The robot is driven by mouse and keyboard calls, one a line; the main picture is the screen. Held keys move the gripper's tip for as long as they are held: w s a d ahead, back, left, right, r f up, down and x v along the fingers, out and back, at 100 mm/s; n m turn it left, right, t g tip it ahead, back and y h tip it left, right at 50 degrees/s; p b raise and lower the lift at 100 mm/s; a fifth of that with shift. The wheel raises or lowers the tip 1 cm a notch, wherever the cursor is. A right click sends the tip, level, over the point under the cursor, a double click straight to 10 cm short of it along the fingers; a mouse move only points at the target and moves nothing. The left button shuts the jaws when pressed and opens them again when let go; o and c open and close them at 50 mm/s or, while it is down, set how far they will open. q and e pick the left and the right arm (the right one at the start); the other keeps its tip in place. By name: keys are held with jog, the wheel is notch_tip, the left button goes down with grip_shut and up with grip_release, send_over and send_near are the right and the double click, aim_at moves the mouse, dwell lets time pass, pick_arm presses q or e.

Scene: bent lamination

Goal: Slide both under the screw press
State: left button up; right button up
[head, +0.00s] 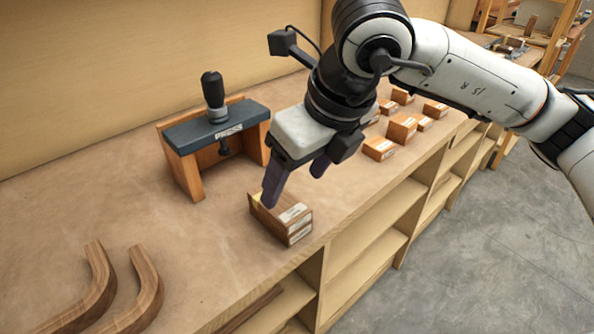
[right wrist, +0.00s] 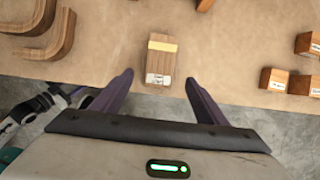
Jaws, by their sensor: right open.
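The screw press (head: 217,128) stands on the bench, with a dark top beam labelled PRESS, wooden legs and a black handle. A wooden block stack (head: 284,218) with white labels and a pale yellow band lies near the bench's front edge, right of and in front of the press. It also shows in the right wrist view (right wrist: 161,60). My right gripper (head: 296,184) is open above the stack, its dark fingers on either side in the wrist view (right wrist: 158,82); whether they touch it I cannot tell. The space under the press looks empty. My left gripper is not in view.
Two curved wooden strips (head: 144,290) lie at the bench's left front. Several small labelled wooden blocks (head: 402,127) sit to the right, behind my right arm. The bench top (head: 130,217) is clear between strips and press. Open shelves (head: 375,225) lie below the front edge.

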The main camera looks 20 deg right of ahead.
aim_at(283, 204)
jog(key=x, duration=0.9)
jog(key=shift+w+f, duration=0.1)
jog(key=shift+f, duration=0.25)
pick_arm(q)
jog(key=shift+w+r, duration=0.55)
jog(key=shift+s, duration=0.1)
